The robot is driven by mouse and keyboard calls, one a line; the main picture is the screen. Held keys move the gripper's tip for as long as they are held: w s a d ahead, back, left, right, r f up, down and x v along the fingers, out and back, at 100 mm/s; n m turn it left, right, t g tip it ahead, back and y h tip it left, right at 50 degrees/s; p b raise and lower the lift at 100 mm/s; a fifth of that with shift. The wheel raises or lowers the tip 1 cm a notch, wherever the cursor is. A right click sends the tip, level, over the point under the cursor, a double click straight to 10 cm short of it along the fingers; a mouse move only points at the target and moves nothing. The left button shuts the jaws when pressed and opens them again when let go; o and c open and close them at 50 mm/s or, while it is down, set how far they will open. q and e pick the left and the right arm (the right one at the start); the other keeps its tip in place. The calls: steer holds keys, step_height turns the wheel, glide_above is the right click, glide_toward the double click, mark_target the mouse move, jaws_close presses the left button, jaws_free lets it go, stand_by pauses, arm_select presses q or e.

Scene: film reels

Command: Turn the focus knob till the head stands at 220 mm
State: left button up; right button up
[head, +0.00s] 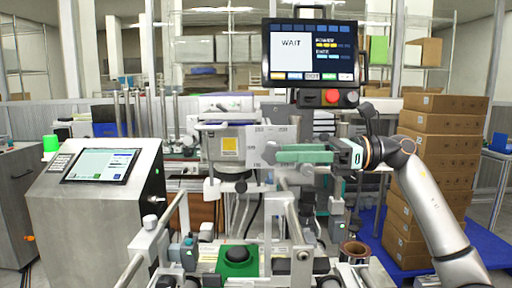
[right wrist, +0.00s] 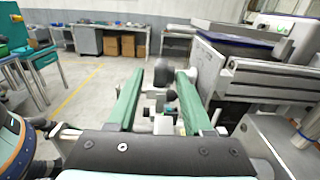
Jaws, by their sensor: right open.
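My right gripper (head: 279,152) reaches in from the right in the head view, its green fingers pointing left at the middle of the machine. In the right wrist view the gripper (right wrist: 161,80) is open, with its two green fingers apart. A dark round knob (right wrist: 163,72), which looks like the focus knob, shows between the fingertips there. I cannot tell whether either finger touches it. In the head view the fingers mostly hide the knob. The machine head (head: 228,144), with a yellow label, stands left of the fingertips. A pale plate (head: 264,134) is beside them; its height reading is too small to read.
A screen (head: 291,42) reading WAIT hangs above, with a red button (head: 332,96) below it. A grey console (head: 97,210) stands at left. Stacked cartons (head: 440,145) stand behind my right arm. Rails and a green-based button (head: 238,257) lie below the gripper.

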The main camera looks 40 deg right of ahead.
mark_target(266, 151)
steer(key=p+x, duration=0.1)
steer(key=x, duration=0.3)
steer(key=shift+w+a+r, duration=0.1)
steer(key=shift+a+r, duration=0.1)
steer(key=shift+w+a+f+p, duration=0.2)
steer(key=shift+w+a+p, duration=0.2)
steer(key=shift+w+a, duration=0.2)
steer(key=shift+c, duration=0.4)
steer(key=shift+f, duration=0.1)
jaws_close()
steer(key=shift+a, duration=0.1)
